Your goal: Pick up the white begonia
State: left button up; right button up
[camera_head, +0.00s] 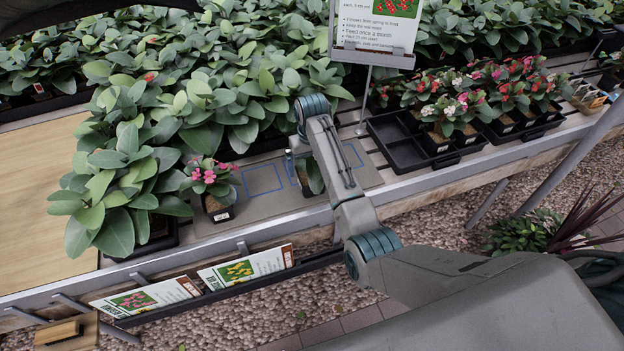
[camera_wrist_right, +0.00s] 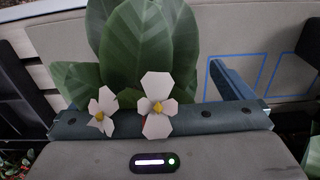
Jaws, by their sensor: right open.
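A begonia with white flowers (camera_wrist_right: 158,105) and broad green leaves (camera_wrist_right: 143,55) fills the middle of the right wrist view, close against the palm of my right gripper. One finger shows to the right of its leaves; the other is hidden behind the plant. In the head view my right gripper (camera_head: 303,172) reaches down over the grey mat, and a few green leaves (camera_head: 314,178) show at its fingers. The flowers and pot there are hidden by my arm. The right gripper is open around or beside the plant; I cannot tell which. My left gripper is not in view.
A potted pink begonia (camera_head: 208,177) stands left on the grey mat (camera_head: 225,223), near blue outlined squares (camera_head: 263,179). A black tray (camera_head: 395,148) at the right has empty cells and several potted begonias. Large leafy plants (camera_head: 120,200) crowd the left and back.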

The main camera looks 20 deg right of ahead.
aim_at(312, 176)
jog(key=shift+f, duration=0.75)
notch_tip(312, 176, down, 4)
jog(key=shift+w+f+p, duration=0.1)
jog(key=shift+p, duration=0.85)
jog(key=shift+f, duration=0.6)
jog(key=c, duration=1.2)
